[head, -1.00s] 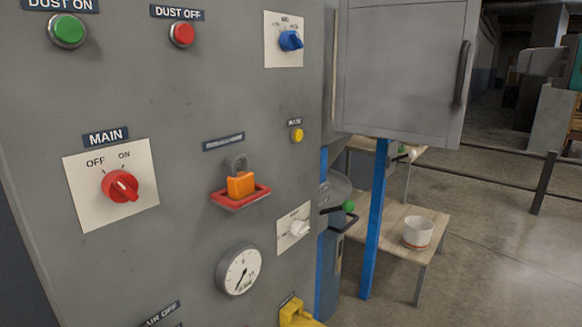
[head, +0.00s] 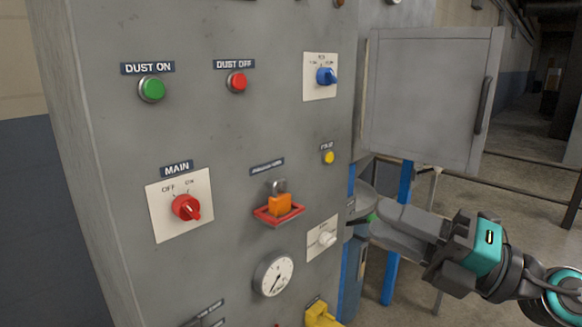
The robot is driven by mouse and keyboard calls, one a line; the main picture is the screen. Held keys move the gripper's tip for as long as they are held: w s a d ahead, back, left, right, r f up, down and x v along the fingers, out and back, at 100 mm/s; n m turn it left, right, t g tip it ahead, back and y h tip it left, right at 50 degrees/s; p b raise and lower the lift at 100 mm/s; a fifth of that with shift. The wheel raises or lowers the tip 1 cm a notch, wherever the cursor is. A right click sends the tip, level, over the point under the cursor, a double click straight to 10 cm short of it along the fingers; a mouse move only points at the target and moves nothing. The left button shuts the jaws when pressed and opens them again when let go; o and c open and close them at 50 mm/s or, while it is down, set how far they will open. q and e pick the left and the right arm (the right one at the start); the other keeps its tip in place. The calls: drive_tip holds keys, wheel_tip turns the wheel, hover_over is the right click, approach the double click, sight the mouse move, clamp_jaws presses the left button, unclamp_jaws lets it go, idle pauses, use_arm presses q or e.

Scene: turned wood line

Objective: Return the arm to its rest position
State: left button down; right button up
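My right gripper (head: 375,219) comes in from the right with a teal and dark wrist. Its two grey fingers point left at the panel's right edge, beside the white rotary switch. A gap shows between the fingertips, with a bit of green behind it, and I see nothing held. My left gripper is out of view. The grey control panel (head: 110,130) fills the left and middle of the view. It carries a red MAIN knob (head: 185,207), an orange padlock (head: 280,204) on a red bracket and a white switch (head: 326,239).
A grey cabinet door (head: 425,95) with a dark handle stands behind and above my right gripper. A blue post (head: 405,180) is below it. A yellow part (head: 321,314) sticks out at the panel's bottom. Open floor (head: 530,235) lies to the right.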

drive_tip(key=w+d+f+m+t+h+p, duration=0.1)
drive_tip(key=d+f+m+t+h+p, duration=0.15)
drive_tip(key=f+m+t+h, duration=0.65)
drive_tip(key=w+d+f+m+h+p, duration=0.1)
drive_tip(key=d+f+m+h, duration=0.4)
drive_tip(key=m, duration=0.9)
drive_tip(key=s+a+f+m+g+h+p, duration=0.1)
drive_tip(key=s+f+m+g, duration=0.3)
drive_tip(key=f, duration=0.6)
drive_tip(key=s+a+f+m+g+h+p, duration=0.1)
drive_tip(key=s+a+f+m+g, duration=0.1)
drive_tip(key=s+f+m, duration=0.3)
drive_tip(key=s+f+g, duration=0.1)
drive_tip(key=s+f, duration=0.3)
drive_tip(key=f, duration=0.2)
drive_tip(key=shift+s+g, duration=0.2)
drive_tip(key=shift+g, duration=0.2)
